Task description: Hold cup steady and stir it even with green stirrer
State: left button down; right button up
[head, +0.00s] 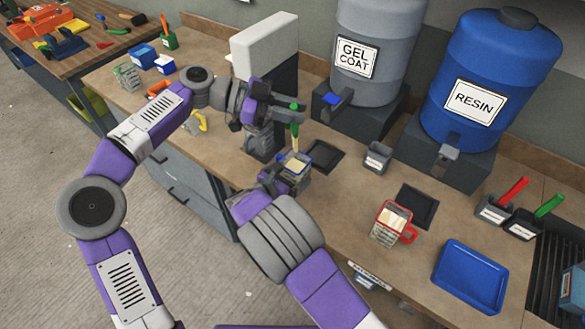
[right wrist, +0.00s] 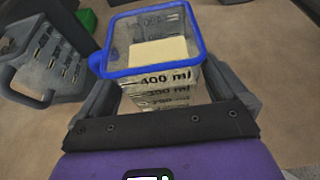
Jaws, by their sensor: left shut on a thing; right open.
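A clear measuring cup with a blue rim (right wrist: 200,45) and cream contents stands between the two fingers of my right gripper (right wrist: 165,95); its ml marks face the wrist camera. In the head view the cup (head: 297,168) is partly hidden by my right gripper (head: 282,178), which is open around it. My left gripper (head: 292,112) is above the cup, shut on the green stirrer (head: 295,130), which hangs upright over the cup.
A dark tray (head: 323,157), a small grey holder (head: 377,157) and a red-rimmed cup (head: 391,224) are to the right. A blue tray (head: 468,276) lies front right. Gel coat (head: 375,50) and resin (head: 490,80) drums stand behind.

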jog(key=v, duration=1.1)
jog(key=shift+s+a+r, duration=0.2)
jog(key=shift+s, duration=0.15)
jog(key=shift+s, duration=0.1)
